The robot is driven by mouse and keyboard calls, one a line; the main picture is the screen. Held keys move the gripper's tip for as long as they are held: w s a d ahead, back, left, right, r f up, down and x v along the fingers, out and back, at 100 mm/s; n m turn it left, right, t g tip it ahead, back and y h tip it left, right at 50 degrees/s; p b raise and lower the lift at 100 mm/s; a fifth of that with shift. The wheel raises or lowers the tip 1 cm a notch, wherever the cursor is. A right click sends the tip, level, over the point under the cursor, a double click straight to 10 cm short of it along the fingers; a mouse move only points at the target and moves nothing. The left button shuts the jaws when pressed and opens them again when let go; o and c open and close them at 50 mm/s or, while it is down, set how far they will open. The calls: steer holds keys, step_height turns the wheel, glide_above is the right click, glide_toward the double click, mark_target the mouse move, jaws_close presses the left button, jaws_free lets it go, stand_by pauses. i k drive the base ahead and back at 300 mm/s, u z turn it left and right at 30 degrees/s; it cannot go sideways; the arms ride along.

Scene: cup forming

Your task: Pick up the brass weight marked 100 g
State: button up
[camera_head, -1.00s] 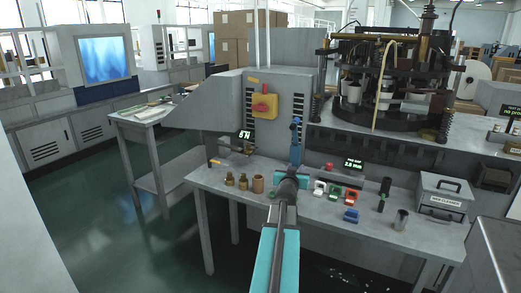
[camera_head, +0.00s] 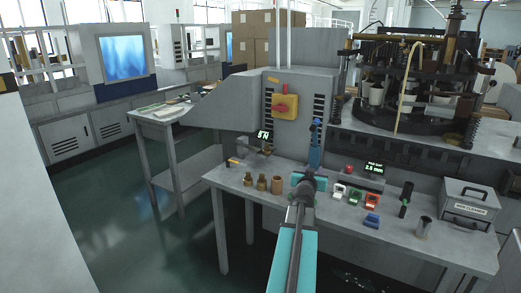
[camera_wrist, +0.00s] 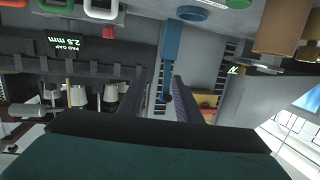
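Two small knobbed brass weights, a left one (camera_head: 248,179) and a right one (camera_head: 261,184), stand on the grey workbench (camera_head: 232,182). A wider brown cylinder (camera_head: 277,185) stands just right of them. I cannot read any mark, so I cannot tell which is 100 g. In the wrist view, which is upside down, the brown cylinder (camera_wrist: 284,25) is at the upper right, partly cut off. My gripper (camera_wrist: 160,76) is open, its two dark fingers apart with nothing held between them. In the head view my arm's end is right of the brown cylinder and hides part of the bench.
A blue upright piece (camera_head: 315,150) stands behind my arm's end. A display (camera_head: 265,136) stands behind the weights.

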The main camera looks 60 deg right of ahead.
mark_target(266, 151)
steer(key=i, duration=0.95)
steer(key=z, duration=0.05)
